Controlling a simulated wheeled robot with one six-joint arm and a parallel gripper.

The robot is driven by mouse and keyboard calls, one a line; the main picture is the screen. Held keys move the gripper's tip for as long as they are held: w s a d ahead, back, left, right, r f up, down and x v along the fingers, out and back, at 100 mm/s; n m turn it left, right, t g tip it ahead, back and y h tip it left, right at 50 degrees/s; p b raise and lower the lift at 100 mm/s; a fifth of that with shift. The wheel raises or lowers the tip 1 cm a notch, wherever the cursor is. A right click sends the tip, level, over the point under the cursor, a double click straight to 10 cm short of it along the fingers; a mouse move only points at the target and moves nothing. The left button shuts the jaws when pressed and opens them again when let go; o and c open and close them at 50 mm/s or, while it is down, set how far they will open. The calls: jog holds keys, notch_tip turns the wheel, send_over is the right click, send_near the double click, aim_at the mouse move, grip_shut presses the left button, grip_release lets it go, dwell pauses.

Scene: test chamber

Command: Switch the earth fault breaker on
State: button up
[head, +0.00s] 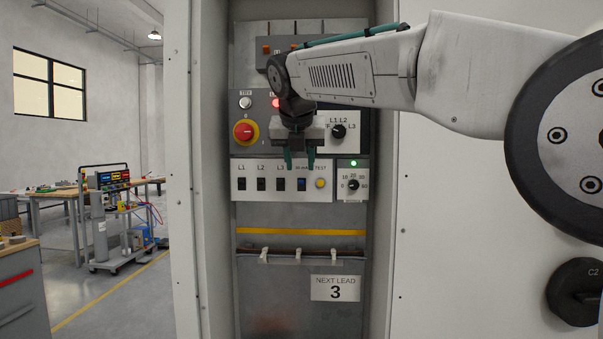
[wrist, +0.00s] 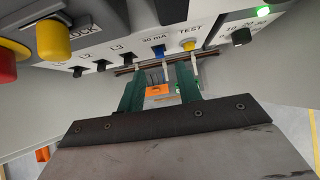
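The earth fault breaker (head: 301,184), marked 30 mA with a blue toggle, sits in the white breaker strip, between the L3 breaker and the yellow TEST button (head: 320,183). In the wrist view the blue toggle (wrist: 158,50) shows beyond my fingertips; I cannot tell whether it is up or down. My gripper (head: 300,164) points down in front of the panel, its green fingers apart with nothing between them. In the head view the fingertips are just above the breaker and partly cover its label. I see no clear contact with the toggle.
Breakers L1 (head: 241,184), L2 (head: 261,184) and L3 (head: 281,184) stand left of it. A dial (head: 353,185) under a green lamp is at right. A red rotary switch (head: 245,131) and a black selector (head: 338,131) are above. Cabinet side walls flank the panel.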

jog(key=v, duration=0.2)
jog(key=shift+s+r, duration=0.25)
jog(key=shift+r, duration=0.05)
jog(key=s, duration=2.2)
jog(key=shift+s+a, duration=0.35)
jog(key=s, duration=1.5)
jog(key=shift+a, duration=0.25)
